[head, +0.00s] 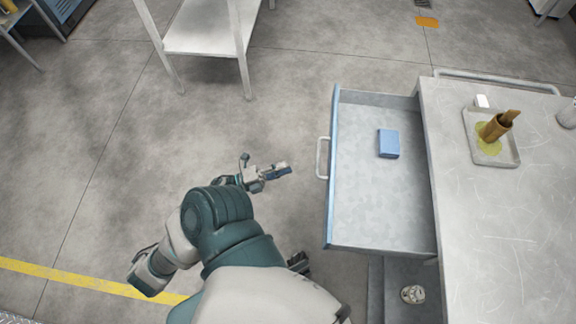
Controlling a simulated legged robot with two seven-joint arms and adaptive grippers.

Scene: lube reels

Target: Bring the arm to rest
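My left gripper (278,171) hangs over the bare floor, left of the open drawer (380,215), with its tip pointing right. A clear gap separates it from the drawer handle (323,158). It is small and dark, and I cannot make out whether its fingers are apart. I see nothing clearly held in it. My teal and white arm links hide part of the floor behind it. My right gripper is not identifiable in this view.
A blue block (388,143) lies in the drawer. The workbench (490,225) at right bears a tray (512,152) with a brown cylindrical object (498,126) in a yellowish puddle. A metal table (203,28) stands at the back. A small round object (412,294) lies below the drawer.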

